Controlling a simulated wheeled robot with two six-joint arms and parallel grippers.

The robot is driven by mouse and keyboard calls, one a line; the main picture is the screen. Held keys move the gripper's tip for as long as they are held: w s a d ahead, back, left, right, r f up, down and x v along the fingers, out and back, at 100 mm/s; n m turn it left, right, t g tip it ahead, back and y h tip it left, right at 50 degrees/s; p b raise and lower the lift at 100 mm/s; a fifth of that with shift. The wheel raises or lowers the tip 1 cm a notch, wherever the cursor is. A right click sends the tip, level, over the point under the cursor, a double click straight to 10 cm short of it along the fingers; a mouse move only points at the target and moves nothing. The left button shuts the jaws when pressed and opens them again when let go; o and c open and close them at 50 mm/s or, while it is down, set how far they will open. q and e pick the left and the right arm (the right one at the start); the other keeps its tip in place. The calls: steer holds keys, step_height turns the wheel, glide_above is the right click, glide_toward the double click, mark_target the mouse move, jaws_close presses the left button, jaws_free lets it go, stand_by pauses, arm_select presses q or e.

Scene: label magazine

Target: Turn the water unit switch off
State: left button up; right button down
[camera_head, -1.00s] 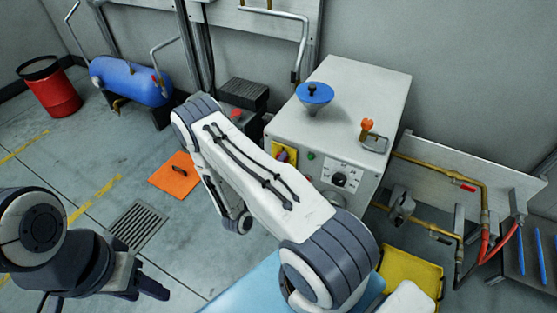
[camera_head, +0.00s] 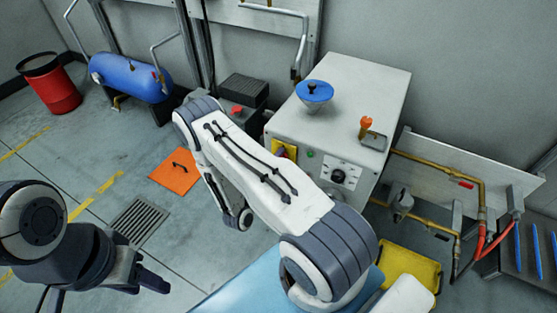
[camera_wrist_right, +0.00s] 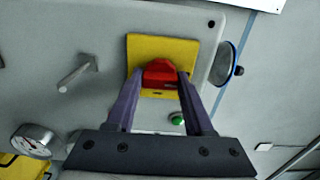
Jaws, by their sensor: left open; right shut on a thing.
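The switch is a red handle (camera_wrist_right: 160,72) on a yellow plate (camera_wrist_right: 147,48) on the grey front of the water unit. In the right wrist view my right gripper (camera_wrist_right: 160,82) is shut on the red handle, one finger on each side. In the head view the yellow plate (camera_head: 288,149) shows at the left of the grey cabinet (camera_head: 350,85); my right arm hides its lower part and my right gripper. My left gripper (camera_head: 150,281) is open and empty at the lower left, far from the cabinet.
A green button (camera_wrist_right: 177,118) and a metal rod (camera_wrist_right: 78,73) are near the plate. A black dial (camera_head: 338,176) is on the front. A blue funnel-like piece (camera_head: 314,92) and an orange-handled part (camera_head: 366,125) are on top. Pipes (camera_head: 430,165) run at the right.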

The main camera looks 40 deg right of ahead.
steer(key=shift+c, duration=1.4)
jaws_free()
steer(key=v, duration=1)
steer(key=shift+a, duration=0.25)
steer(key=shift+s+f, duration=0.1)
